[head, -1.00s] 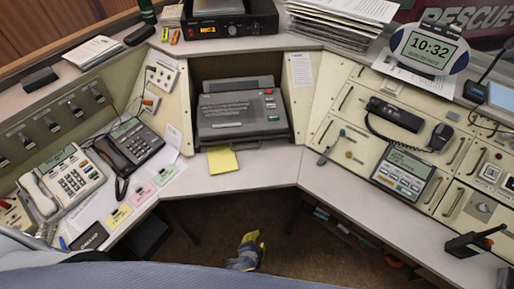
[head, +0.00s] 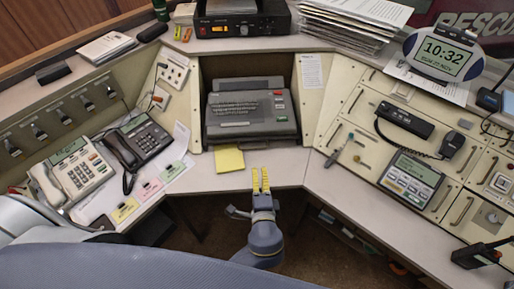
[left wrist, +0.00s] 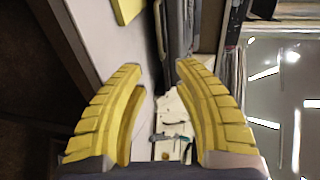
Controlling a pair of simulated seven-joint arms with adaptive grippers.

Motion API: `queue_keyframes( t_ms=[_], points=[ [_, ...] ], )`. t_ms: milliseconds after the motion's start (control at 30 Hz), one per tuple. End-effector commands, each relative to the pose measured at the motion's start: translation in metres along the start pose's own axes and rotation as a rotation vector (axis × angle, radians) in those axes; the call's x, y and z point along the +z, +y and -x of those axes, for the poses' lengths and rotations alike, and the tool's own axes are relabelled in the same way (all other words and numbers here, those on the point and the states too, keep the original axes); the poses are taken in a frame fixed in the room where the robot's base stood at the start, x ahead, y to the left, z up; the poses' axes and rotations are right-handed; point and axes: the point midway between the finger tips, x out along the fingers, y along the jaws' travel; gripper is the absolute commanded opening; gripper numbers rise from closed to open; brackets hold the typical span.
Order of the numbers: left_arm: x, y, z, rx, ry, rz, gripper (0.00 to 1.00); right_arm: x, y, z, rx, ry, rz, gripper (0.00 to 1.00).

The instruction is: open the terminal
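The terminal (head: 252,115) is a grey, wide, low console with rows of small keys and red and green buttons. It sits in the centre recess of the desk in the head view. I cannot tell from here how far its lid is raised. My left gripper (head: 261,180) is in front of the desk's front edge, below the terminal, with yellow fingers pointing toward it. It is apart from the terminal. In the left wrist view the fingers (left wrist: 160,68) are spread with nothing between them, and a dark grey edge, probably the terminal's (left wrist: 178,30), lies beyond. My right gripper is not in view.
A yellow notepad (head: 230,158) lies just in front of the terminal. Phones (head: 138,142) stand on the left, and a radio handset (head: 405,121) and keypad panel (head: 411,180) on the right. A paper stack (head: 352,25) is behind. The desk's front strip is mostly clear.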

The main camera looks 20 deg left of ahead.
Motion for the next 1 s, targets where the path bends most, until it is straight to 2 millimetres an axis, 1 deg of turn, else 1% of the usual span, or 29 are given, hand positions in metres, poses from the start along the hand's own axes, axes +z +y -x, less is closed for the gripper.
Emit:
queue_keyframes(
  t_ms=[33,200,400,600,800,1000],
  points=[
    [0.0,-0.001,-0.01,-0.004,0.0,-0.002,0.31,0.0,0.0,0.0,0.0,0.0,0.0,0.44],
    [0.0,-0.001,-0.042,-0.003,0.0,-0.002,0.31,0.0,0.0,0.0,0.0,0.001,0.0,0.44],
    [0.0,0.0,-0.078,-0.002,0.001,-0.003,0.31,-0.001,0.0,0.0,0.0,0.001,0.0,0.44],
    [0.0,0.0,-0.111,-0.002,0.0,-0.003,0.31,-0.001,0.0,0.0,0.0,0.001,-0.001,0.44],
    [0.0,0.0,-0.133,0.0,0.001,-0.001,0.31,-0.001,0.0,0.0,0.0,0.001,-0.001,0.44],
    [0.0,0.001,-0.144,0.0,0.001,-0.001,0.31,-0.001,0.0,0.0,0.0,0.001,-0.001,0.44]
  ],
)
